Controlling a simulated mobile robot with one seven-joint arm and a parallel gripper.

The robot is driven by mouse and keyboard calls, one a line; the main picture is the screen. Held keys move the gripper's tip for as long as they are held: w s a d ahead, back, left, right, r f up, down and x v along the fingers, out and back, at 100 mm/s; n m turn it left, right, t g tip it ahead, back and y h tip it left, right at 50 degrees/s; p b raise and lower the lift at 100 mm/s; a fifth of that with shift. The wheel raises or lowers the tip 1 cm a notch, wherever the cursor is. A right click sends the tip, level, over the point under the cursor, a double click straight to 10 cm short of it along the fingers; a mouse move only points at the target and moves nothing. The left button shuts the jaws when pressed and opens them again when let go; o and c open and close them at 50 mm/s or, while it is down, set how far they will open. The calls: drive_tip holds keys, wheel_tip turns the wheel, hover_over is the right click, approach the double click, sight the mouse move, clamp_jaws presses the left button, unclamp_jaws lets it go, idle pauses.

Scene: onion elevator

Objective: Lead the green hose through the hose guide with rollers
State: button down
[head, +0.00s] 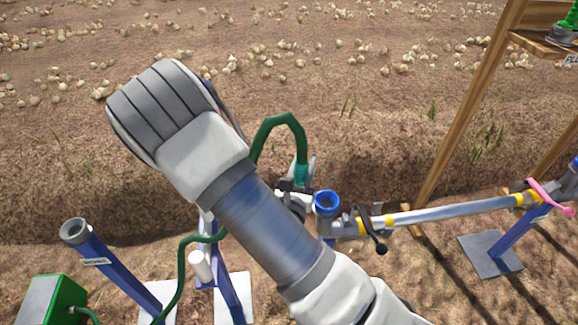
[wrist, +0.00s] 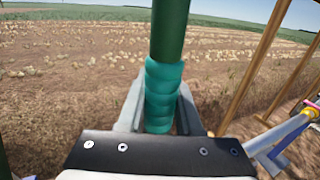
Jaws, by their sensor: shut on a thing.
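My gripper (wrist: 161,110) is shut on the teal sleeve (wrist: 162,92) of the green hose (wrist: 170,25) and holds it upright above the ground. In the head view the teal sleeve (head: 301,173) is right of my forearm. The green hose (head: 278,121) arches up, passes behind my arm and runs down toward the lower left. The hose guide, with a white roller (head: 200,266) on a blue post, stands left of my forearm, partly hidden by it. The hose crosses near the guide's top; I cannot tell whether it lies between the rollers.
A blue round socket (head: 327,202) stands close right of my gripper, joined to a long metal pipe (head: 450,212). A blue post with a grey ring (head: 75,232) and a green box (head: 50,301) are at lower left. A wooden frame (head: 470,110) stands at right.

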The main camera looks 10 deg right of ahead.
drive_tip(key=d+p, duration=0.1)
drive_tip(key=d, duration=0.5)
drive_tip(key=shift+s, duration=0.15)
drive_tip(key=shift+d, duration=0.1)
drive_tip(key=shift+r+p, duration=0.15)
drive_tip(key=shift+p, duration=0.15)
